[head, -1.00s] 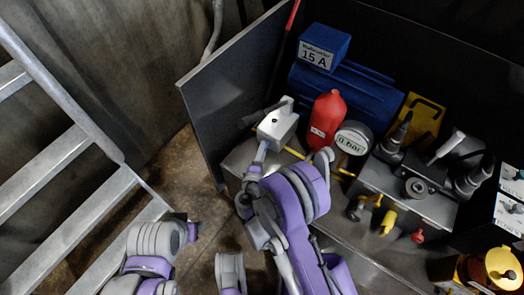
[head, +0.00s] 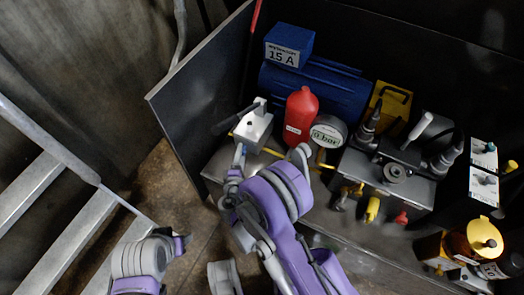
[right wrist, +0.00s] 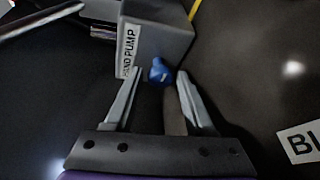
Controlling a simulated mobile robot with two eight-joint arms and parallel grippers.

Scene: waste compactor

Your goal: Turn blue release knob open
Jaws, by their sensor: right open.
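The blue knob (right wrist: 160,72) shows in the right wrist view on the lower side of a grey box labelled HAND PUMP (right wrist: 160,38). My right gripper (right wrist: 160,74) is open, with one fingertip at each side of the knob. A gap shows on both sides, and I cannot tell whether the tips reach past it. In the head view the grey pump box (head: 254,127) stands at the left of the unit, with my right gripper (head: 240,157) just below it. The knob is hidden there.
A red bottle (head: 299,115), a round gauge (head: 328,132) and a blue motor (head: 312,92) stand behind and right of the pump. A dark panel (head: 200,85) rises at its left. A valve block (head: 385,172) is farther right. A ladder (head: 60,215) stands at far left.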

